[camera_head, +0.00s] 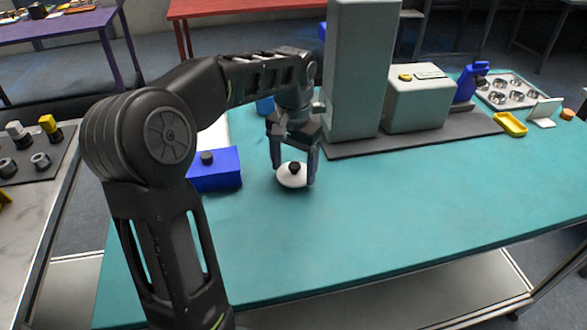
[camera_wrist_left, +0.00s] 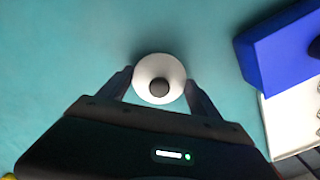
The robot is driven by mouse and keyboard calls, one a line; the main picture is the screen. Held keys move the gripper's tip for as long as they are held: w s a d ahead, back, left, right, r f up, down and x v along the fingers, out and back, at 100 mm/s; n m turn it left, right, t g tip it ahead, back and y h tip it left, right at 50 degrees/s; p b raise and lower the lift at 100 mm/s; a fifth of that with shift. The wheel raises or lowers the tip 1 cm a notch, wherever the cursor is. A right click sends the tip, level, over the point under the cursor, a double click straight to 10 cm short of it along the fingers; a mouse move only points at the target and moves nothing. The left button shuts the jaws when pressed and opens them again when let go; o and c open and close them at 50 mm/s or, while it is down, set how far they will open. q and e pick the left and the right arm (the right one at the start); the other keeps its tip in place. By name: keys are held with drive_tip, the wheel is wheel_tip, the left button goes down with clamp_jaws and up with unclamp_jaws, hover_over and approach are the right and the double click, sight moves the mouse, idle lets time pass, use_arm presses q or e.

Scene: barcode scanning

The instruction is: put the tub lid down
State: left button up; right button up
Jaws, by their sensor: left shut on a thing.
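The tub lid (camera_head: 291,180) is a white disc with a black knob in its middle. My left gripper (camera_head: 294,178) points down and is shut on it, with one finger on each side. The lid is at or just above the teal table top (camera_head: 400,210); I cannot tell if it touches. In the left wrist view the lid (camera_wrist_left: 159,70) sits between the two fingertips (camera_wrist_left: 158,88), over bare teal surface. My right gripper is in neither view.
A blue box (camera_head: 215,172) with a black knob stands left of the lid. A grey-green column (camera_head: 352,70) and a machine (camera_head: 416,98) stand on a dark mat behind. A yellow tray (camera_head: 510,124) lies at the right. The table's front and middle are clear.

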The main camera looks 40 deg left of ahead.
sight(294, 165)
use_arm(q)
drive_tip(key=shift+f, duration=0.45)
drive_tip(key=shift+f, duration=0.15)
drive_tip(key=o, duration=1.4)
drive_tip(key=shift+c, duration=0.2)
wheel_tip(294, 165, up, 7)
drive_tip(key=shift+r+p, duration=0.1)
drive_tip(key=shift+p, duration=0.2)
wheel_tip(294, 165, up, 5)
drive_tip(key=p, duration=0.5)
drive_tip(key=shift+r, duration=0.1)
